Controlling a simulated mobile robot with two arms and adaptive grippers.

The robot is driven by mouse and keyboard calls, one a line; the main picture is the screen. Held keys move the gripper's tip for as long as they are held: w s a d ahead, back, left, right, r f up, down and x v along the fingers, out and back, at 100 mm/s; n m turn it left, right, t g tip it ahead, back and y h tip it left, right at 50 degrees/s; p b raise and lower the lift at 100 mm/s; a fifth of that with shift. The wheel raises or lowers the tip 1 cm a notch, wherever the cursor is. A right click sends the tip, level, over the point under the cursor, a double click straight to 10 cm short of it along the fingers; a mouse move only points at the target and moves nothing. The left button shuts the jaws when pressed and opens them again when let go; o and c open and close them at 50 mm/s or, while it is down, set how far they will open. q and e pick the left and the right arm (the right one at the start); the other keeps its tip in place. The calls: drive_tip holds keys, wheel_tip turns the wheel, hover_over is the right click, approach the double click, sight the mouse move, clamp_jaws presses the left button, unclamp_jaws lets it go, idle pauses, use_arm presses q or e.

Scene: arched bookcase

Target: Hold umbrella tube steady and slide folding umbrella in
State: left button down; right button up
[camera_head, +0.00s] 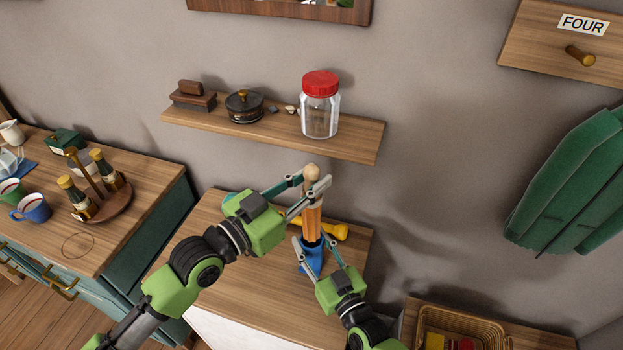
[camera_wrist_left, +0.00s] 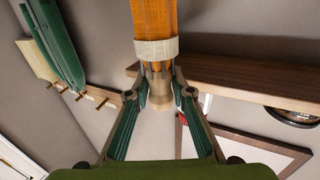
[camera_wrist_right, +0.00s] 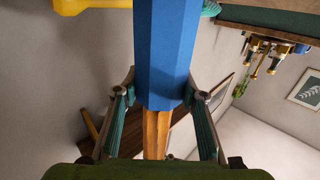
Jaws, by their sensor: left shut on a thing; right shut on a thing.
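The folding umbrella (camera_head: 312,219) is orange with a pale wooden handle and stands roughly upright above the small table. My left gripper (camera_head: 305,191) is shut on its handle end, below the pale band (camera_wrist_left: 156,50) in the left wrist view. The blue umbrella tube (camera_head: 311,264) stands under the umbrella on the table. My right gripper (camera_head: 316,244) is shut on the tube near its mouth. In the right wrist view the orange shaft (camera_wrist_right: 156,132) runs into the end of the blue tube (camera_wrist_right: 163,50). The umbrella's lower end is hidden.
A yellow object (camera_head: 334,230) lies behind the tube on the wooden table (camera_head: 215,285). A shelf (camera_head: 355,143) with a red-lidded jar (camera_head: 319,112) hangs above. A cabinet (camera_head: 130,225) with mugs and bottles stands left, a basket (camera_head: 485,328) lower right.

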use_arm(q)
drive_tip(key=shift+f, duration=0.1)
idle(0.6)
drive_tip(key=shift+f, duration=0.3)
hover_over(305, 229)
drive_tip(key=x, duration=0.2)
drive_tip(key=shift+w+f, duration=0.15)
drive_tip(key=shift+f, duration=2.65)
drive_tip(key=shift+f, duration=0.3)
drive_tip(key=shift+f, duration=3.25)
drive_tip(key=c, duration=1.7)
unclamp_jaws()
drive_tip(key=shift+f, duration=0.1)
drive_tip(key=v, duration=1.2)
